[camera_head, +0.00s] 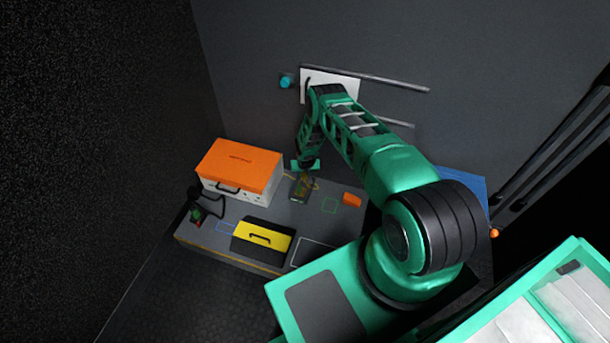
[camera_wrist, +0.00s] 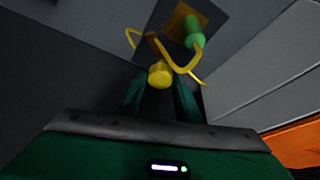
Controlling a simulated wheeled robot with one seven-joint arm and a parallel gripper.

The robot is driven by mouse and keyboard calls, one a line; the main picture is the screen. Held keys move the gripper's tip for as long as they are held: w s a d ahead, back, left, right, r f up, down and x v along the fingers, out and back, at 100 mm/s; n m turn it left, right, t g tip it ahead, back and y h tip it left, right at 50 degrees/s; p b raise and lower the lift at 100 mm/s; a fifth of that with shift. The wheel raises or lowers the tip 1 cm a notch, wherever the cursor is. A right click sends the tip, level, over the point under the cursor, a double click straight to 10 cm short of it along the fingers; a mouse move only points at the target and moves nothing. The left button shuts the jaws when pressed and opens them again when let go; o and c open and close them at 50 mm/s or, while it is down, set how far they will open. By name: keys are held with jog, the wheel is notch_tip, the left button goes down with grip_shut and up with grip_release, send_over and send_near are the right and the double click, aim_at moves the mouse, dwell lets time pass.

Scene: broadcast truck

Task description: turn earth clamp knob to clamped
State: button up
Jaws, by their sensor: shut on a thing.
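My gripper (camera_head: 306,170) points down over the grey bench, right of the orange-lidded case. The earth clamp (camera_head: 302,188) is directly below it, small and partly hidden by the arm. A green cylinder (camera_wrist: 194,34) stands on a copper-coloured plate just beyond. I cannot tell the knob's turn position.
The orange-lidded case (camera_head: 240,164) stands close on the left. A yellow-and-black box (camera_head: 263,238) lies at the bench front, and a small orange block (camera_head: 352,199) lies to the right. A dark wall with a white panel (camera_head: 345,88) rises behind.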

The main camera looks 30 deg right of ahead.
jog(key=m, duration=0.2)
jog(key=m+g+h, duration=0.1)
jog(key=m, duration=0.3)
jog(key=shift+w+a+h, duration=0.15)
jog(key=shift+a+h, duration=0.15)
jog(key=shift+h, duration=0.1)
jog(key=shift+w+m+g, duration=0.15)
jog(key=shift+m+g, duration=0.45)
jog(key=shift+m, duration=0.6)
jog(key=shift+w+a, duration=0.1)
jog(key=shift+a, duration=0.05)
jog(key=o, duration=1)
jog(key=shift+o, duration=0.3)
jog(key=v, duration=1)
jog(key=shift+a+r, duration=0.2)
jog(key=shift+a, duration=0.05)
